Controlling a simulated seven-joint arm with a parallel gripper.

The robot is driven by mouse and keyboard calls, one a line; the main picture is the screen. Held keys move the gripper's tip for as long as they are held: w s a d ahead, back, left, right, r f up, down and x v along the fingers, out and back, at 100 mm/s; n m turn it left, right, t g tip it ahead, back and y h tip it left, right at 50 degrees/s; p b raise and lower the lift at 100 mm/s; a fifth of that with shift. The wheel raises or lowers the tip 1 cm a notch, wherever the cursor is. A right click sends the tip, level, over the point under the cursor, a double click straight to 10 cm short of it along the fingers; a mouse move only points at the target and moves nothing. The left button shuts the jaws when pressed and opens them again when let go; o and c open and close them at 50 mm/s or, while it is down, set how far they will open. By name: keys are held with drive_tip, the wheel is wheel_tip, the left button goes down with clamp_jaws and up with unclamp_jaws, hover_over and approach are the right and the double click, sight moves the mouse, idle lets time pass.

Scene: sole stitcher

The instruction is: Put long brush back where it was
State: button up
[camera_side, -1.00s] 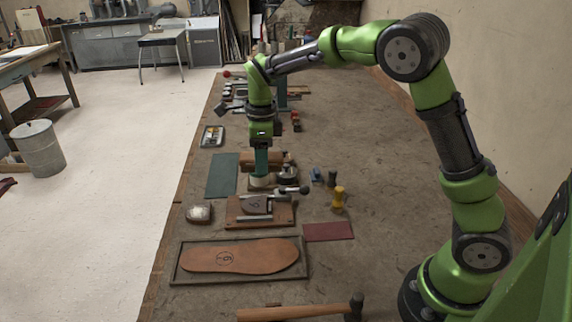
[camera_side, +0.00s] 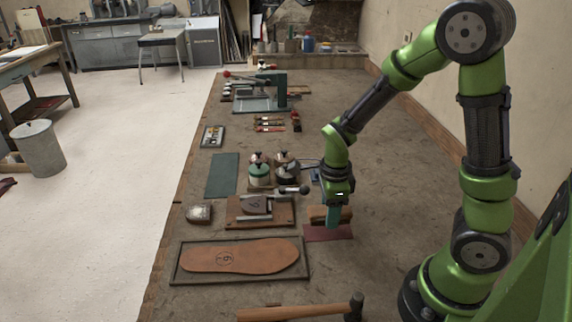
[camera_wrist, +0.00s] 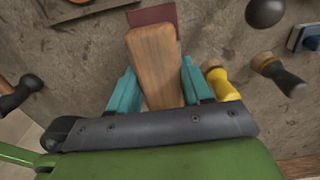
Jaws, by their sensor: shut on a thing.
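The long brush has a wooden back, seen in the wrist view (camera_wrist: 155,65). My gripper (camera_wrist: 160,85) is shut on it, with a teal finger on each side of the wood. In the side view the brush (camera_side: 318,213) is below my gripper (camera_side: 333,216), over or just beside the dark red mat (camera_side: 325,233). The mat also shows in the wrist view (camera_wrist: 153,15), partly behind the brush. I cannot tell whether the brush touches the mat or the table. Its bristles are hidden.
A yellow-handled tool (camera_wrist: 222,84) stands close to my right finger in the wrist view, with a dark-topped one (camera_wrist: 280,74) beyond it. A clamp on a wooden base (camera_side: 260,210) is left of the mat. Lidded pots (camera_side: 260,172) stand behind it. A hammer (camera_side: 300,312) lies in front.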

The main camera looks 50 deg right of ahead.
drive_tip(key=shift+f, duration=1.65)
drive_tip(key=shift+f, duration=0.1)
drive_tip(key=o, duration=1)
wheel_tip(320, 180, up, 12)
drive_tip(key=shift+r, duration=0.15)
drive_tip(key=s+a+r+n+t, duration=0.2)
drive_tip(key=r+n, duration=0.1)
drive_tip(key=n, duration=0.4)
drive_tip(key=s+a+r+n+t+y, duration=0.1)
drive_tip(key=r+n, duration=0.3)
drive_tip(key=n, duration=0.4)
drive_tip(key=s+a+r+n+t+y, duration=0.1)
drive_tip(key=s+a+r+n+t, duration=0.2)
drive_tip(key=n, duration=0.5)
drive_tip(key=shift+a+r+t, duration=0.45)
drive_tip(key=shift+r+t, duration=0.15)
drive_tip(key=shift+r, duration=0.1)
